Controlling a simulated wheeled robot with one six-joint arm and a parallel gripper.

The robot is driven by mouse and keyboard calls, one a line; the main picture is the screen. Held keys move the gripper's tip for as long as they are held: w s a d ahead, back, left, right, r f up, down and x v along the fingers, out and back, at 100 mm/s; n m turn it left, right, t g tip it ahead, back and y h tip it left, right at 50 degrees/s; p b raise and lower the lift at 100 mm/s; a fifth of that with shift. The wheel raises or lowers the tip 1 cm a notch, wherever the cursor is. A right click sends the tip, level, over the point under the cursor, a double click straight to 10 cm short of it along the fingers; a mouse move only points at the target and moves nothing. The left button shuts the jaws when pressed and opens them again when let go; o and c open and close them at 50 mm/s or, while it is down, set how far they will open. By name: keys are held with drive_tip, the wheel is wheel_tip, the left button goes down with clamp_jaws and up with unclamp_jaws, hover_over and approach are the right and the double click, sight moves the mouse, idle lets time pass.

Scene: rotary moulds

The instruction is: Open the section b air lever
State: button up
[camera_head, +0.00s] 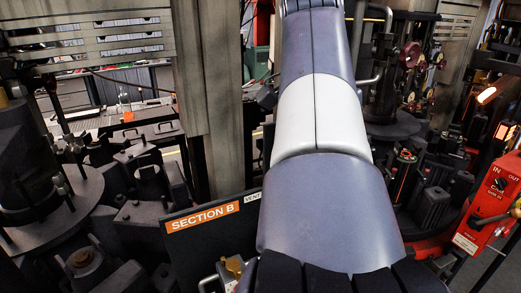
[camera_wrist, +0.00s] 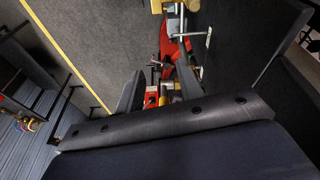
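The black Section B panel (camera_head: 190,245) with its orange "SECTION B" label (camera_head: 202,217) and a white "VENT" tag (camera_head: 252,198) stands low at the centre left in the head view. A small brass-coloured part (camera_head: 234,267) sits at its lower right, partly cut off. I cannot tell which part is the air lever; my arm covers much of this area. My gripper (camera_wrist: 160,82) shows in the wrist view with its two dark fingers apart. Small red and yellow parts (camera_wrist: 151,98) show between them, and a red fixture (camera_wrist: 175,45) lies beyond. No grasp is visible.
A red box (camera_head: 491,203) marked "IN" and "OUT", with a handle, stands at the right in the head view. Dark mould machinery (camera_head: 45,180) crowds the left, and grey posts (camera_head: 200,90) rise behind. A yellow floor line (camera_wrist: 73,62) crosses the wrist view's left.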

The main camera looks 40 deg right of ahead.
drive_tip(key=shift+w+a+b, duration=0.2)
drive_tip(key=shift+a, duration=0.7)
drive_tip(key=shift+w+a+b, duration=0.15)
drive_tip(key=shift+w+a, duration=0.05)
drive_tip(key=shift+a, duration=0.65)
drive_tip(key=shift+w+a+b, duration=0.2)
drive_tip(key=shift+a, duration=0.7)
